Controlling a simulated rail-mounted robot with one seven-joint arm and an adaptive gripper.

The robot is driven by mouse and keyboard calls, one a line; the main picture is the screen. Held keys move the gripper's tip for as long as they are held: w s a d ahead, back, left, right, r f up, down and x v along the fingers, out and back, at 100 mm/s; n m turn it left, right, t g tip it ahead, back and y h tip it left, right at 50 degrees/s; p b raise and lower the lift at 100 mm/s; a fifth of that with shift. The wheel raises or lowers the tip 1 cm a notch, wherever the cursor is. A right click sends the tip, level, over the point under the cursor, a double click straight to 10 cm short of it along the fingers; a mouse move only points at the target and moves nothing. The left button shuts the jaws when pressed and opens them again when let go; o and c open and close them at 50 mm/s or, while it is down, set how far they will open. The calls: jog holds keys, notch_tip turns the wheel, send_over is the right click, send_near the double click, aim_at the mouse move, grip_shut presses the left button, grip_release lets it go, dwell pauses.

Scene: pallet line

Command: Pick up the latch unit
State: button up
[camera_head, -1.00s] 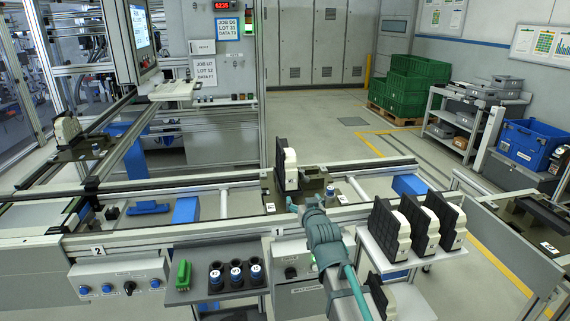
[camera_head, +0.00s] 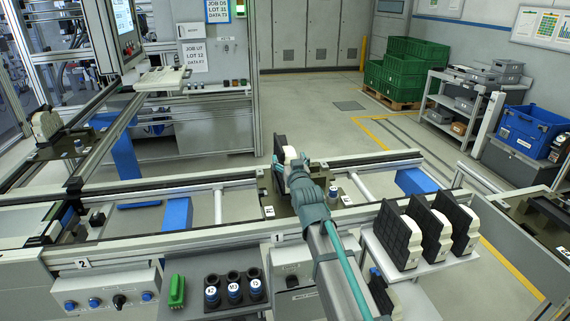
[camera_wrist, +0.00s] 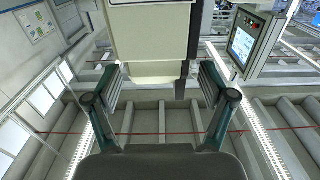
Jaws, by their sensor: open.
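A black and cream upright unit, which I take to be the latch unit (camera_head: 280,150), stands on a dark pallet (camera_head: 284,204) on the conveyor at station 1. My gripper (camera_head: 295,170) is at this unit, and my wrist partly hides its lower part in the head view. In the wrist view the unit's cream body (camera_wrist: 152,35) fills the top middle. My open gripper (camera_wrist: 157,85) has one finger on each side of the body's lower end. A gap shows beside both fingers, and I cannot tell whether either touches.
Several similar black and cream units (camera_head: 398,238) stand on a side shelf right of my arm. Blue-capped cylinders (camera_head: 234,288) sit in a holder at the front, beside a green part (camera_head: 177,290). A small cylinder (camera_head: 333,192) stands on the pallet. Conveyor rails run on both sides.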

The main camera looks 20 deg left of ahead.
aim_at(284, 145)
jog(key=x, duration=0.1)
jog(key=p+x, duration=0.1)
jog(key=x, duration=0.1)
jog(key=p+x, duration=0.1)
jog(key=shift+w+a+r, duration=0.1)
jog(key=shift+w+r, duration=0.2)
jog(key=shift+r, duration=0.05)
jog(key=shift+w+a+f+p, duration=0.1)
jog(key=shift+w+a+p, duration=0.2)
jog(key=shift+w, duration=0.1)
jog(key=shift+d, duration=0.1)
jog(key=shift+s, duration=0.1)
grip_shut()
